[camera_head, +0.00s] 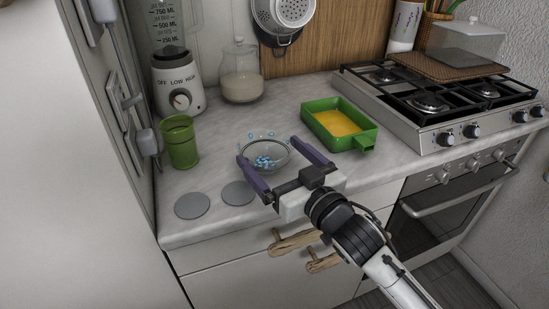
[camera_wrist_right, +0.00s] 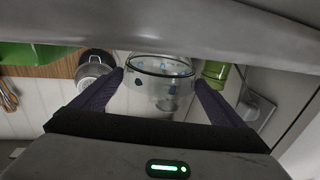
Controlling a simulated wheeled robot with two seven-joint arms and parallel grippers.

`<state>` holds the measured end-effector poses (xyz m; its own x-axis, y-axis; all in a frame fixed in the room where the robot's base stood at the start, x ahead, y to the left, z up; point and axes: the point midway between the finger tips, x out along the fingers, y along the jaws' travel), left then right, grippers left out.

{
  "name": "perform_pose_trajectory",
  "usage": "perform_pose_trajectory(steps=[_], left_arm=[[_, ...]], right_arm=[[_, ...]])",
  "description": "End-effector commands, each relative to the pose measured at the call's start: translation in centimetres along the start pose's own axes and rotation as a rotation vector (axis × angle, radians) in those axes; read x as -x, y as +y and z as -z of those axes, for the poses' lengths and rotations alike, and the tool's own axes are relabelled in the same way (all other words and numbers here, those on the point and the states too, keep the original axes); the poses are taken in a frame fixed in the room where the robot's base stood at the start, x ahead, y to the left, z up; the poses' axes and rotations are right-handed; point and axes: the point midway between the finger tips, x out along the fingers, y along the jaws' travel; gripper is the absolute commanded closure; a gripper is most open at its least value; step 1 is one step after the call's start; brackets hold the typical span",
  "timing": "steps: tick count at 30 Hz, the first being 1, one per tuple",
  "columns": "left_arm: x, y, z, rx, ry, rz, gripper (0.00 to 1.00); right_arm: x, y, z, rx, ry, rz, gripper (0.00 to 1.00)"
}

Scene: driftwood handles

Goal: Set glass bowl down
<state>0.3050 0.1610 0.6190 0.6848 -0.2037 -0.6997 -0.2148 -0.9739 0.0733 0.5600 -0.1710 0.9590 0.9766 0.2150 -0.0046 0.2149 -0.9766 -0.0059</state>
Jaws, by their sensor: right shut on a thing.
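The clear glass bowl (camera_head: 283,163), with small blue and white pieces in it, is at the middle of the counter's front part. My right gripper (camera_head: 268,149) has one finger on each side of the bowl and is shut on it. In the right wrist view the bowl (camera_wrist_right: 158,68) sits between the two fingers of my right gripper (camera_wrist_right: 160,77). The bowl looks about level and close over the counter (camera_head: 225,150); whether its base touches the surface I cannot tell. My left gripper is not in view.
A green cup (camera_head: 181,145) and two grey discs (camera_head: 192,206) (camera_head: 238,193) are left of the bowl. A green dish with yellow content (camera_head: 333,123) is to its right. Behind stand a blender (camera_head: 178,84) and a glass jar (camera_head: 241,75). The gas stove (camera_head: 425,108) is farther right.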

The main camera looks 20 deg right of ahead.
Motion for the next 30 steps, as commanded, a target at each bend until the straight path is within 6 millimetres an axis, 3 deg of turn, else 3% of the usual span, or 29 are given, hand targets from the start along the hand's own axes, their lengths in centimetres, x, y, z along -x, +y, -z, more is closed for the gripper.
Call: perform_pose_trajectory(steps=[11,12,13,23,30], left_arm=[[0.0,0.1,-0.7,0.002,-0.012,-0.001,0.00],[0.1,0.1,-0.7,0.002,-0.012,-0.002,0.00],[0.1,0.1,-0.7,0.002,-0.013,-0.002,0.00],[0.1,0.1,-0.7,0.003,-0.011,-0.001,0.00],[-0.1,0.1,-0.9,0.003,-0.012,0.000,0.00]], right_arm=[[0.0,0.0,-0.3,0.000,0.005,0.001,0.38],[0.0,0.0,-0.4,0.000,0.002,0.000,0.02],[0.0,0.0,-0.4,0.000,0.002,0.000,0.00],[0.5,0.0,-0.3,0.000,0.000,0.000,0.00],[4.9,0.0,-0.5,-0.001,-0.003,0.001,0.00]])
